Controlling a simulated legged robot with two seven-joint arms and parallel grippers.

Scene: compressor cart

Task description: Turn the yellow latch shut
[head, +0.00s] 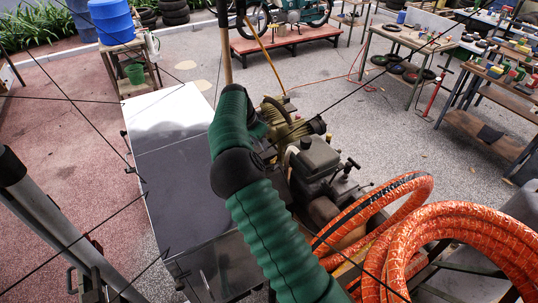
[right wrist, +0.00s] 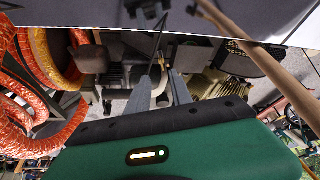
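My right arm, green and ribbed, reaches over the compressor cart in the head view and hides its gripper there. In the right wrist view, my right gripper (right wrist: 159,80) shows two grey fingers with a gap between them and nothing held. A small yellowish piece (right wrist: 159,61), perhaps the yellow latch, lies just beyond the fingertips, roughly in line with the gap. I cannot tell whether a finger touches it, or how it is turned. No latch can be made out in the head view. My left gripper is not in view.
The engine (head: 318,158) and brass-coloured compressor (head: 285,120) stand right of my arm. Coiled orange hose (head: 465,235) fills the lower right. A flat grey panel (head: 180,165) lies left of my arm. A wooden pole (right wrist: 240,38) crosses the right wrist view.

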